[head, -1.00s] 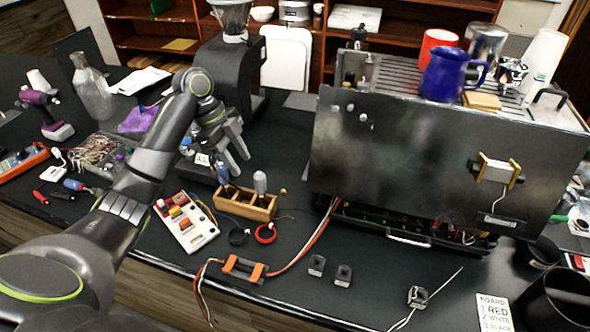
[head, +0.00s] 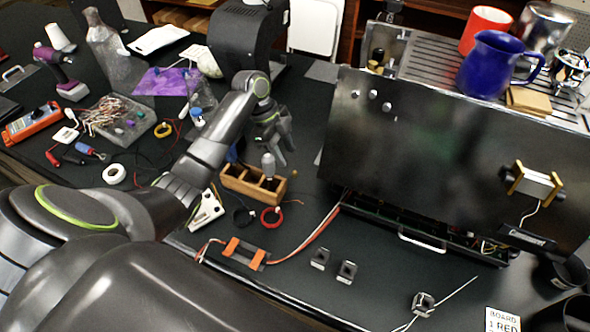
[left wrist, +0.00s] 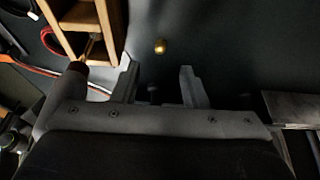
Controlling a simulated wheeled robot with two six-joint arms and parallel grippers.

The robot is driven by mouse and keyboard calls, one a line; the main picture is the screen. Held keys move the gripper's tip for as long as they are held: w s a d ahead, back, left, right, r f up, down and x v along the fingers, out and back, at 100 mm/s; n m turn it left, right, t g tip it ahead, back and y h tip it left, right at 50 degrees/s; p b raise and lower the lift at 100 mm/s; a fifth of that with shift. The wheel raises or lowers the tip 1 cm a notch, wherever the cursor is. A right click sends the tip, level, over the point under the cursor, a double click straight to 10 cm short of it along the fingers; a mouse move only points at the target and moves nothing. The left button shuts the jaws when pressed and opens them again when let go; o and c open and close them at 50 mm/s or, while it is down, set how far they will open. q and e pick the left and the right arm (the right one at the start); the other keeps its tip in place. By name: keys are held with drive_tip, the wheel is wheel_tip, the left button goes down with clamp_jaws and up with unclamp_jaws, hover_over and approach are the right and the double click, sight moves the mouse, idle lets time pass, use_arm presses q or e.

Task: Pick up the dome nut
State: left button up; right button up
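The dome nut (left wrist: 160,46) is a small round brass-coloured piece on the dark table in the left wrist view. In the head view it is a tiny orange-gold spot (head: 294,173) just right of the wooden box. My left gripper (head: 283,157) points down above the table close to the nut. In the left wrist view its two fingers (left wrist: 157,68) are apart with nothing between them, and the nut lies just beyond their tips, roughly centred on the gap. My right gripper is not in view.
A wooden compartment box (head: 240,183) holding screwdrivers stands close left of the nut; it also shows in the left wrist view (left wrist: 62,32). The brewer's metal panel (head: 440,150) rises to the right. Red (head: 271,217) and black tape rings lie in front of the box.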

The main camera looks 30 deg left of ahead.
sight(294, 171)
use_arm(q)
drive_tip(key=shift+d+f, duration=0.15)
drive_tip(key=shift+f, duration=0.3)
drive_tip(key=shift+d+f+p, duration=0.2)
drive_tip(key=shift+f+p, duration=0.15)
drive_tip(key=shift+p, duration=0.1)
drive_tip(key=p+x, duration=0.1)
drive_tip(key=x, duration=0.2)
drive_tip(key=shift+f, duration=0.25)
drive_tip(key=shift+d+f, duration=0.15)
drive_tip(key=shift+f, duration=0.25)
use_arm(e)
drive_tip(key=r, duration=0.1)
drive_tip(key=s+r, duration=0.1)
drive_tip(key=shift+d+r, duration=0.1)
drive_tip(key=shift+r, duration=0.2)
use_arm(q)
drive_tip(key=shift+c, duration=1.1)
clamp_jaws()
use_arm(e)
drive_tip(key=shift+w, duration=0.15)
